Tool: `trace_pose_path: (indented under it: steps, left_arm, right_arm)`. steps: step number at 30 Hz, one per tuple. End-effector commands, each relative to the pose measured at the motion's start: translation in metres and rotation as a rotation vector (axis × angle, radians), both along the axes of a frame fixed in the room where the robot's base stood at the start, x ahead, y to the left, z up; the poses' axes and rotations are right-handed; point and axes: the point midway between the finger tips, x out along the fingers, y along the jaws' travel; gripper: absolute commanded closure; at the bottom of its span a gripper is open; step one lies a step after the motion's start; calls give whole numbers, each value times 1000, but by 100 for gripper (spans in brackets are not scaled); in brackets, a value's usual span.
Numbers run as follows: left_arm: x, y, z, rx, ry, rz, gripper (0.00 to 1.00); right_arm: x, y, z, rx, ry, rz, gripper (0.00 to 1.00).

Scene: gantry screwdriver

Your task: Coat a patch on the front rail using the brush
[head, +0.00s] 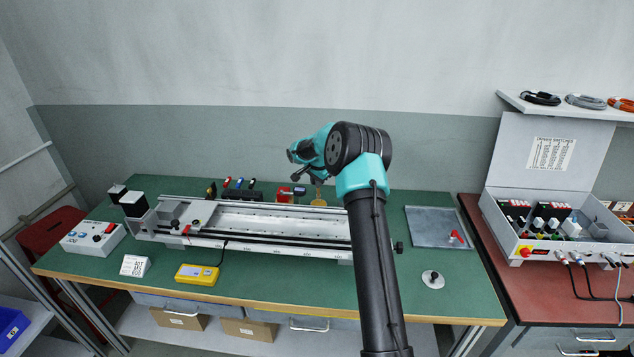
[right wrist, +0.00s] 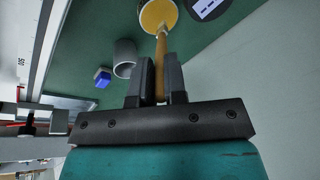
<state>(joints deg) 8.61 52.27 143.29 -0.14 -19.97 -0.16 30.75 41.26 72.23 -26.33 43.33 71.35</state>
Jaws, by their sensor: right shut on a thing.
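The gantry (head: 262,219) lies across the bench, and its front rail (head: 285,241) runs along the near side with a dark strip and a marked silver edge. My right gripper (head: 318,178) is above and behind the gantry, near a small yellow pot (head: 319,203). In the right wrist view my right gripper (right wrist: 161,82) is shut on the tan handle of the brush (right wrist: 162,55). The brush's far end reaches the yellow pot (right wrist: 158,13); its bristles are hidden, and whether they touch the contents I cannot tell. My left gripper is not in view.
A grey cylinder (right wrist: 125,57) and a blue block (right wrist: 103,77) stand beside the brush. A yellow meter (head: 197,275) lies in front of the gantry. A metal tray (head: 430,228) is at right. The front right of the green bench is mostly clear.

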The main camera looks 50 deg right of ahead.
Motion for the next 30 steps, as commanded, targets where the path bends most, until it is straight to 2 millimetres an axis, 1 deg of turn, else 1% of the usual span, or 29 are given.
trace_pose_path:
  steps: [30]
  left_arm:
    - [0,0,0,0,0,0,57]
  right_arm:
    - [0,0,-8,0,0,0,100]
